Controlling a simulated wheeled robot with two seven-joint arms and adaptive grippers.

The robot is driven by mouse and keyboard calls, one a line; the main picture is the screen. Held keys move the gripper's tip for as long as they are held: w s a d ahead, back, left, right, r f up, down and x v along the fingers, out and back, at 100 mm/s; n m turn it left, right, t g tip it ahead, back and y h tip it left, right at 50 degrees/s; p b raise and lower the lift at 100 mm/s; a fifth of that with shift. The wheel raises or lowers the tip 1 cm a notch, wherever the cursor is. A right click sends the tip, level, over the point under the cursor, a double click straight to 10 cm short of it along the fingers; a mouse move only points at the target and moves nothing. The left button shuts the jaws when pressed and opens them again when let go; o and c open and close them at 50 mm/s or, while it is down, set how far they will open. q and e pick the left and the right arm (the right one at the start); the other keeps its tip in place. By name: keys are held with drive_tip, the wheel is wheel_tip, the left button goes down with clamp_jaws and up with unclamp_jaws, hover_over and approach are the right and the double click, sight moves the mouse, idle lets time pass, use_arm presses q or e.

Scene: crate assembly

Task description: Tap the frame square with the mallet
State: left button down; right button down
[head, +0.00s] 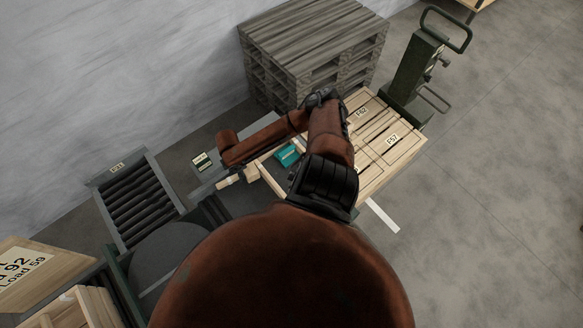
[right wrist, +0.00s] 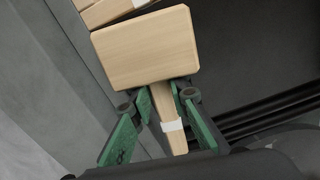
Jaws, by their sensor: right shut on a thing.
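The mallet has a pale block head (right wrist: 145,47) and a wooden handle (right wrist: 164,115) with a white band. My right gripper (right wrist: 157,100) is shut on the handle, with its green fingers on both sides. In the head view the mallet head (head: 251,173) is at the left edge of the slatted wooden frame (head: 402,148); I cannot tell whether they touch. My right gripper (head: 222,182) is small there and partly hidden by my arm. My left gripper is not in view.
A roller rack (head: 140,203) stands at left, with wooden crates (head: 70,308) at lower left. Stacked pallets (head: 312,45) and a green pallet-jack-like machine (head: 418,65) stand behind. The floor at right is clear.

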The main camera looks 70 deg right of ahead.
sight(226, 183)
drive_tip(key=shift+w+a+p, duration=0.15)
drive_tip(key=shift+w+a, duration=0.35)
drive_tip(key=shift+a, duration=0.4)
drive_tip(key=shift+w+a+p, duration=0.15)
drive_tip(key=shift+w+a, duration=0.4)
drive_tip(key=shift+a, duration=0.35)
drive_tip(key=shift+w+a+p, duration=0.15)
drive_tip(key=shift+w+a, duration=0.35)
drive_tip(key=shift+a, duration=0.4)
drive_tip(key=shift+w+a+r+p, duration=0.1)
drive_tip(key=shift+w+a+p, duration=0.05)
drive_tip(key=shift+a+p, duration=0.2)
drive_tip(key=shift+w+a, duration=0.1)
drive_tip(key=shift+a, duration=0.05)
